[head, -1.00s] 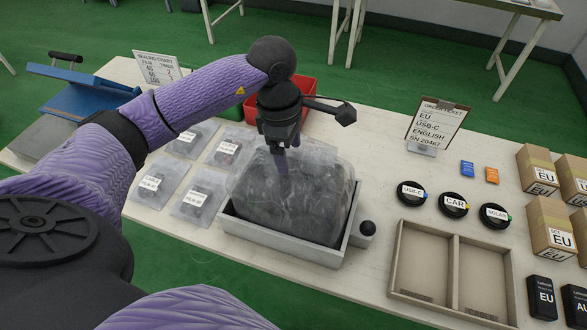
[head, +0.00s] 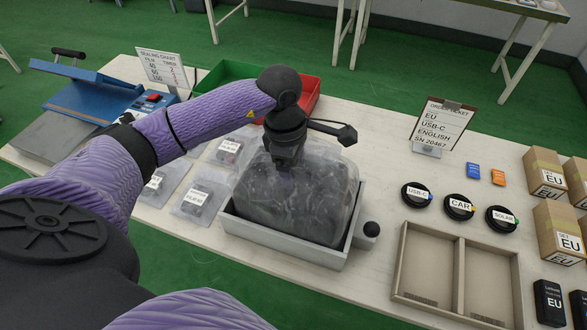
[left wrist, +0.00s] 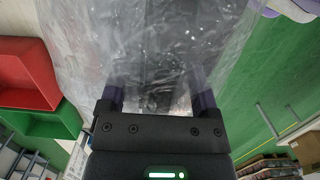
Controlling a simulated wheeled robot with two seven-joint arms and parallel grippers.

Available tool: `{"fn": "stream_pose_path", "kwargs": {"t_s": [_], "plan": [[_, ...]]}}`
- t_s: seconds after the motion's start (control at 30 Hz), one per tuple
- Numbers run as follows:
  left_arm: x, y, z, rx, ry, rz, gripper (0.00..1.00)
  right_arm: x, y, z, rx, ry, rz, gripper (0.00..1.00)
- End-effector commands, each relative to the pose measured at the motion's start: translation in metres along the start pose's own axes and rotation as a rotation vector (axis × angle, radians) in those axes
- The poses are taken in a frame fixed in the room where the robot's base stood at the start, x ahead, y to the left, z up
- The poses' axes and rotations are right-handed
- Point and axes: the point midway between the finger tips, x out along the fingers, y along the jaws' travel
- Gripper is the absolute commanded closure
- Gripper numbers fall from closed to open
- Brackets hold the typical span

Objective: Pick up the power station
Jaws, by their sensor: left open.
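The power station (head: 300,196) is a dark bulky block wrapped in clear plastic, sitting in a shallow grey tray (head: 283,241) at the table's middle. In the left wrist view the wrapped power station (left wrist: 160,50) fills the centre. My left gripper (head: 285,172) points down at the top of the power station, its fingertips hidden in or behind the plastic. The left wrist view shows its two fingers (left wrist: 158,98) spread apart with the wrapped body between or just beyond them; I cannot tell whether they touch it. My right gripper is not in view.
A green bin (head: 222,75) and red bin (head: 308,98) stand behind the arm. Flat film packs (head: 200,196) lie left of the tray. A divided wooden tray (head: 457,275), cable coils (head: 458,207), cartons (head: 550,222) and an order ticket stand (head: 443,125) are to the right.

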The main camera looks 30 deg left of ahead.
Motion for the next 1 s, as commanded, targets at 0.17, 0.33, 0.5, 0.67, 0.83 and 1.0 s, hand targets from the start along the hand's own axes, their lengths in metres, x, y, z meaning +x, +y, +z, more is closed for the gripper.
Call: {"fn": "stream_pose_path", "kwargs": {"t_s": [0.17, 0.33, 0.5, 0.67, 0.83, 1.0], "plan": [[-0.0002, 0.0, 0.0, 0.0, 0.0, 0.0, 0.21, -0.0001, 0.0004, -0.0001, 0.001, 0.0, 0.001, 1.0], [-0.0003, 0.0, 0.0001, 0.0, 0.0, 0.0, 0.52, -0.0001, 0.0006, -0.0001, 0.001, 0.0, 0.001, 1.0], [-0.0003, 0.0, 0.0001, 0.0, 0.0, 0.0, 0.88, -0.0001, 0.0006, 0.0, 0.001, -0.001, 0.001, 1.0], [-0.0002, 0.0, 0.0001, 0.0, 0.0, 0.0, 1.0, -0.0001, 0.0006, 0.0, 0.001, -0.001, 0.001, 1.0], [-0.0002, 0.0, 0.0001, 0.0, 0.0, 0.0, 1.0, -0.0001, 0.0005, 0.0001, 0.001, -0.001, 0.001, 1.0], [-0.0002, 0.0, 0.0002, 0.0, 0.0, 0.0, 1.0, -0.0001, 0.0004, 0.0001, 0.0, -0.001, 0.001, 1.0]]}}
